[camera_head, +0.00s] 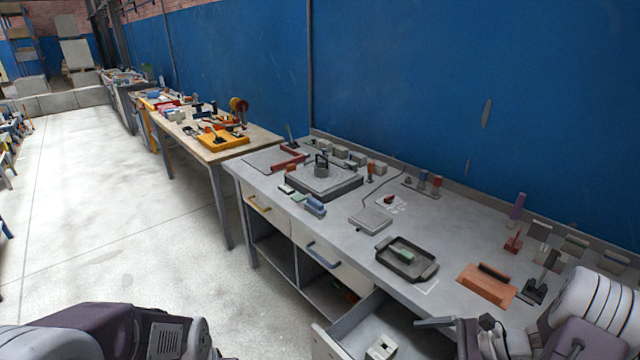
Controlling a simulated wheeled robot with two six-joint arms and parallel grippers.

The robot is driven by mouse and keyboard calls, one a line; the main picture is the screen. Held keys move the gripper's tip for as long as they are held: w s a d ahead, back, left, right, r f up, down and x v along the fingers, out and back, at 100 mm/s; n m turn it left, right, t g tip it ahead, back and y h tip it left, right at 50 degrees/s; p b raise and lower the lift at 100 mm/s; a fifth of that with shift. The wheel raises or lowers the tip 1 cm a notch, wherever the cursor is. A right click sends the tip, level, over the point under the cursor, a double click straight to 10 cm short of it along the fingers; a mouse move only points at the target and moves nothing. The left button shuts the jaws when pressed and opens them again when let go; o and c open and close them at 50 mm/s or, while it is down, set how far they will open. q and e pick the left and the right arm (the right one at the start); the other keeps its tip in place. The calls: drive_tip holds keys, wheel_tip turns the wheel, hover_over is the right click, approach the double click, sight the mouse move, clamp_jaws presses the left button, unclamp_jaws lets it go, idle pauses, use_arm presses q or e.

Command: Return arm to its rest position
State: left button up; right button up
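My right arm comes in at the bottom right corner. Its gripper (468,330) is low in the frame, by the front edge of the grey workbench (335,232) and the right side of an open drawer (345,325). Its fingers are partly cut off by the frame's lower edge, so I cannot tell whether they are apart or hold anything. My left arm shows only as dark and grey links at the bottom left, over the floor and away from the bench. Its fingertips are out of frame.
The pulled-out drawer holds a small pale block (381,347). On the bench are a dark tray (425,270) with a green piece, an orange-brown block (487,286), a grey plate (370,220) and a dark square mould (325,184). Open floor (120,220) lies left.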

drive_tip(key=s+a+r+n+g+h, duration=0.2)
drive_tip(key=s+a+n+g+h, duration=0.15)
drive_tip(key=a+n, duration=0.3)
drive_tip(key=s+a+r+n+g+h, duration=0.1)
drive_tip(key=s+a+n+g+h, duration=0.2)
drive_tip(key=a+n, duration=0.4)
drive_tip(key=d+n+t+h, duration=0.1)
drive_tip(key=n, duration=0.1)
drive_tip(key=s+d+f+n+t+h, duration=0.1)
drive_tip(key=d+n, duration=0.1)
drive_tip(key=s+d+n+t+h, duration=0.1)
drive_tip(key=n+h, duration=0.1)
drive_tip(key=shift+d+f+n+b, duration=0.15)
drive_tip(key=shift+f+n+b, duration=0.1)
drive_tip(key=shift+f+b, duration=0.05)
